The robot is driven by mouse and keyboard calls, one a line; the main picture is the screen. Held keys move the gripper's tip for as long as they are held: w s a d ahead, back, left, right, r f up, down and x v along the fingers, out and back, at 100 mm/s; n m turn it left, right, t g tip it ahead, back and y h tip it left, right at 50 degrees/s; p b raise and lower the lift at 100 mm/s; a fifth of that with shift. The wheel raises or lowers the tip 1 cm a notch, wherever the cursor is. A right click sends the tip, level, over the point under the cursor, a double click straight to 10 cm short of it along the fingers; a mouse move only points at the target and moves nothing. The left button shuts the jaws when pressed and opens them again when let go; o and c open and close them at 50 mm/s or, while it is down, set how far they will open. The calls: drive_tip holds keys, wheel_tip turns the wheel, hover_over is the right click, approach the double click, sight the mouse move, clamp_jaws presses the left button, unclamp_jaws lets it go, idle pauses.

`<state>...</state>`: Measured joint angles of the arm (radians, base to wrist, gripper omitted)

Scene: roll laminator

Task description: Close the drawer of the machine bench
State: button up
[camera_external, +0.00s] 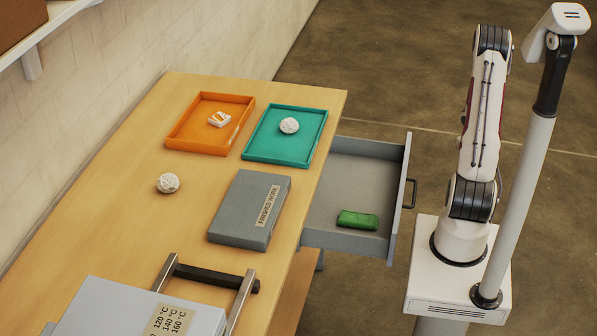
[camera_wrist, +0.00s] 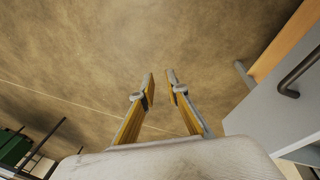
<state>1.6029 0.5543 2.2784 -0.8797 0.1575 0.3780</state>
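The grey drawer (camera_external: 345,170) of the wooden machine bench (camera_external: 120,205) stands pulled out from the bench's right side. Its front panel carries a dark bar handle (camera_external: 411,194). A green object (camera_external: 358,220) lies inside the drawer near its front corner. In the wrist view, a grey panel (camera_wrist: 262,110) with a dark handle (camera_wrist: 301,72) is at the right. My gripper (camera_wrist: 160,79) shows in the wrist view with its two yellow fingers apart, nothing between them, over the floor and left of the handle. My gripper is not visible in the external view.
An orange tray (camera_external: 174,137), a teal tray (camera_external: 249,153) with a white crumpled ball, another white ball (camera_external: 168,183) and a grey "finished work" box (camera_external: 246,212) are on the bench. The laminator (camera_external: 115,312) is at the front. A pale pole (camera_external: 520,190) stands beside my base.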

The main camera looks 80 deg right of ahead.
drive_tip(key=s+f+m+t, duration=0.15)
drive_tip(key=s+f, duration=0.25)
drive_tip(key=f, duration=0.5)
drive_tip(key=m+t+y, duration=0.2)
drive_tip(key=m+t, duration=0.2)
drive_tip(key=t, duration=1.2)
approach(415, 192)
drive_tip(key=w, duration=0.2)
drive_tip(key=shift+w+f+g, duration=0.2)
drive_tip(key=shift+f+g, duration=0.05)
drive_tip(key=shift+w+f, duration=0.1)
drive_tip(key=shift+w, duration=0.05)
drive_tip(key=shift+x, duration=3.7)
drive_tip(key=shift+a, duration=0.1)
